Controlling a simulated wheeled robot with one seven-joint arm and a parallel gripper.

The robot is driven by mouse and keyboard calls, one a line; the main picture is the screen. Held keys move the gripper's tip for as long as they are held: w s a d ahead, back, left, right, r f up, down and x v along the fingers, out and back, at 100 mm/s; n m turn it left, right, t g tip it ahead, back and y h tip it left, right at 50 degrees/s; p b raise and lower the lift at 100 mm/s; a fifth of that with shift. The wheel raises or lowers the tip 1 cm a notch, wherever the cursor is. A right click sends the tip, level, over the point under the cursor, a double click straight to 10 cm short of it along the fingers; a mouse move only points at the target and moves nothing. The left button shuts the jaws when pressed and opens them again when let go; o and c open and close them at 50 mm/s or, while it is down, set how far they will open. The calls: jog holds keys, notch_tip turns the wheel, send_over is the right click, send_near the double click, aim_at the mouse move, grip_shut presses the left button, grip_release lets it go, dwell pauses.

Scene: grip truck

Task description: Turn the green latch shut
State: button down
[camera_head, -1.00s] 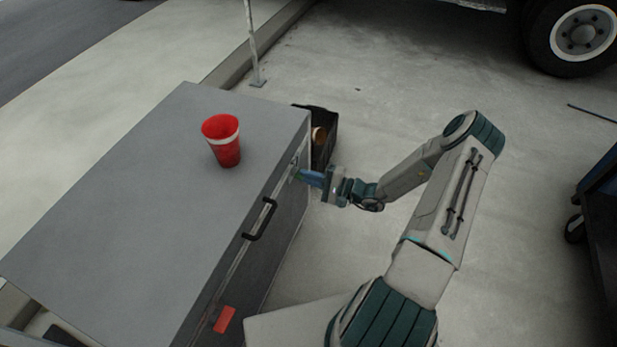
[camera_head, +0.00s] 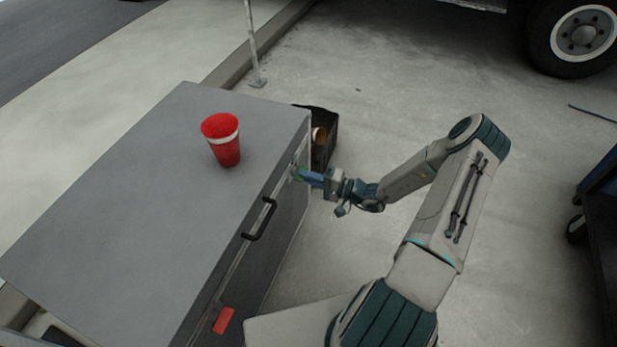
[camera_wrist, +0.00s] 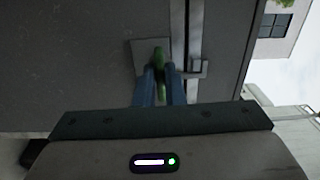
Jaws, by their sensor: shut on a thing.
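The green latch (camera_wrist: 159,56) sits on a square plate (camera_wrist: 138,50) on the side of the grey case (camera_head: 130,200). In the wrist view my gripper (camera_wrist: 160,75) has its two blue fingers on either side of the latch, shut on it. The latch's upper end shows above the fingertips, and part of it shows between them. In the head view my gripper (camera_head: 302,176) reaches the case's side near its far right corner, and only a bit of green shows there. A metal catch (camera_wrist: 198,68) is beside the plate, across a light seam.
A red cup (camera_head: 225,148) stands on the case's lid. A black handle (camera_head: 262,222) and a red patch (camera_head: 223,320) are on the case's side. A dark crate (camera_head: 325,130) stands behind the gripper. The floor to the right is mostly clear.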

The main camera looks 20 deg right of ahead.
jog(key=shift+d, duration=0.1)
jog(key=c, duration=1.5)
grip_release()
jog(key=p+v, duration=0.1)
jog(key=v, duration=1.3)
jog(key=shift+r, duration=0.1)
